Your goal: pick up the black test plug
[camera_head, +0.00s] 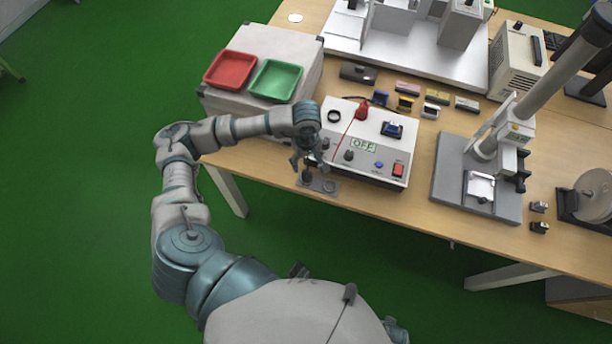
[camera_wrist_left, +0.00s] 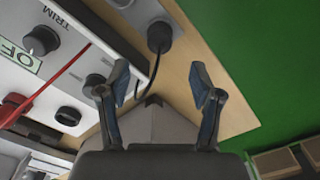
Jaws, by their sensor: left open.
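The black test plug (camera_wrist_left: 160,37) stands at the top of the left wrist view, with a black cable running down from it. In the head view the plug (camera_head: 307,175) is a small dark shape on a grey metal plate (camera_head: 331,187) at the table's front edge. My left gripper (camera_head: 308,160) is open and hangs just above and behind the plug, partly hiding it. In the left wrist view its two fingers (camera_wrist_left: 159,82) are spread with nothing between them, and the plug lies beyond their tips. My right gripper is not in view.
A white test box (camera_head: 372,128) with knobs, a red lead and an "OFF" display stands close beside the gripper. Red (camera_head: 230,69) and green (camera_head: 275,79) trays sit on a grey case behind. A grey stand (camera_head: 450,180) is to the right. The table's front edge is near.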

